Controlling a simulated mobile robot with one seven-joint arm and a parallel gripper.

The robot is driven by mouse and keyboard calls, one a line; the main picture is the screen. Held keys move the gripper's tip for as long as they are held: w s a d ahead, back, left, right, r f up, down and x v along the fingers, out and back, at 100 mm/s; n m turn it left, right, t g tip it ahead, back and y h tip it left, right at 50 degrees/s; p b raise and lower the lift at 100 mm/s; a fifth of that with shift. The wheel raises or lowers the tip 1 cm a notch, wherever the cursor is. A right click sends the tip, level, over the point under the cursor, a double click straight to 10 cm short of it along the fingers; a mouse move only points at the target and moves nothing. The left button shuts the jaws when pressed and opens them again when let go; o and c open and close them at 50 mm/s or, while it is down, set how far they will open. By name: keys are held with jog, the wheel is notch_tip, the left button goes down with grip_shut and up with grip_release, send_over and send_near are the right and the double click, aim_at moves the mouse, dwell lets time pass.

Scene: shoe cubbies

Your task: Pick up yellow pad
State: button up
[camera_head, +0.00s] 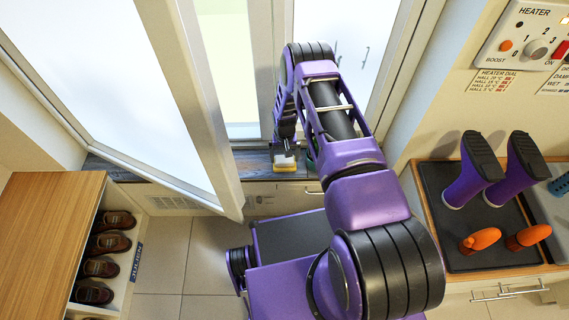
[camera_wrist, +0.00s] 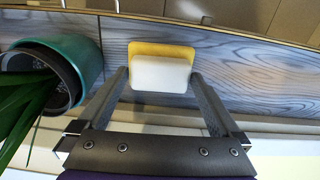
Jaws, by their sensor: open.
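The yellow pad (camera_wrist: 160,49) lies on the grey wood-grain sill, with a white block-like part on its near face. In the head view the pad (camera_head: 285,167) is a small yellow and white patch on the sill below the window. My gripper (camera_wrist: 160,77) is open, with one finger at each side of the pad's near end in the wrist view. Nothing is clearly held, and I cannot tell whether the fingers touch the pad. In the head view my gripper (camera_head: 284,148) is just above the pad, partly hidden by my arm.
A teal pot (camera_wrist: 75,62) with a green plant stands left of the pad. An open window sash (camera_head: 150,100) swings in at the left. A shoe cubby (camera_head: 45,230) is at lower left. Purple boots (camera_head: 470,175) and orange shoe forms stand on a dark tray at right.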

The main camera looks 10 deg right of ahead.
aim_at(284, 159)
jog(key=shift+f, duration=0.2)
jog(key=c, duration=1)
notch_tip(284, 159, up, 10)
jog(key=p, duration=0.1)
jog(key=shift+p, duration=0.4)
